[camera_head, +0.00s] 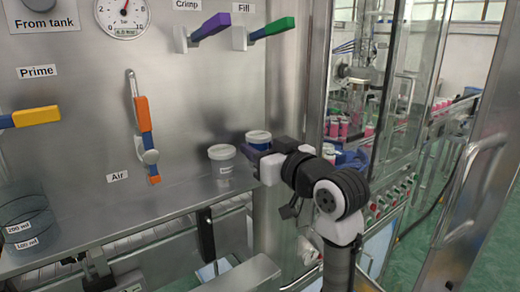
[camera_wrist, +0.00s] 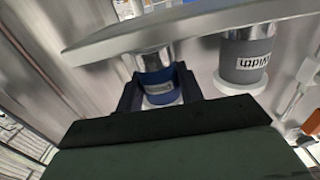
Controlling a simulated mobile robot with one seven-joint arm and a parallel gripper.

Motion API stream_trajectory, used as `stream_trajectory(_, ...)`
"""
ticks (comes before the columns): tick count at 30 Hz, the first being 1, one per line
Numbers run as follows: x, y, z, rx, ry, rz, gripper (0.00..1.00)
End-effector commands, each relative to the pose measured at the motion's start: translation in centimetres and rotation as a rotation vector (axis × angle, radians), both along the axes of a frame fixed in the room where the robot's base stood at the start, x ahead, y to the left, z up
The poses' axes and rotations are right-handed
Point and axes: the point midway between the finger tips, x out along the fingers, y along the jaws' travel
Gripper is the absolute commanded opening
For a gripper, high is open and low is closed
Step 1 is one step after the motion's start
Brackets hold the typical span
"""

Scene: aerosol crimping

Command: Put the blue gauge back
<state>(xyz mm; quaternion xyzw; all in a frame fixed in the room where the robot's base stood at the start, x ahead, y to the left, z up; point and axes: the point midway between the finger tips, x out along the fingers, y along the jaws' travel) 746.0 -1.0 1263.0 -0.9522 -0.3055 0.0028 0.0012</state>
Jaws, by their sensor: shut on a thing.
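The blue gauge (camera_head: 258,137) has a white top and a blue band, and is at the right end of the steel shelf, partly hidden behind my gripper (camera_head: 260,151). In the wrist view my gripper (camera_wrist: 158,92) is shut around the blue band of the gauge (camera_wrist: 160,76), one dark finger on each side. A label shows on the band, and a metal cylindrical part of the gauge runs up to a flat plate. I cannot tell whether the gauge touches the shelf.
A white-topped grey gauge (camera_head: 222,153) stands just left of the blue one; it also shows in the wrist view (camera_wrist: 244,62). The steel shelf (camera_head: 120,215) is mostly bare toward the left, with a clear container (camera_head: 28,218) at its far end. An orange-and-blue Air lever (camera_head: 143,120) hangs on the panel.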

Motion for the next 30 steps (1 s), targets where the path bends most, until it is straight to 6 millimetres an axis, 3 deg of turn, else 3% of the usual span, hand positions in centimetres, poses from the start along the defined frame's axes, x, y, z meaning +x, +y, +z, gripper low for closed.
stream_trajectory(15,-0.04,0.01,-1.23,0.0,-0.001,0.0,0.1)
stream_trajectory(16,-0.03,0.01,-1.1,-0.001,-0.001,0.0,0.41)
stream_trajectory(20,-0.03,0.01,-1.06,0.0,0.0,0.0,0.58)
stream_trajectory(30,-0.04,0.01,-0.61,0.0,-0.001,0.0,0.59)
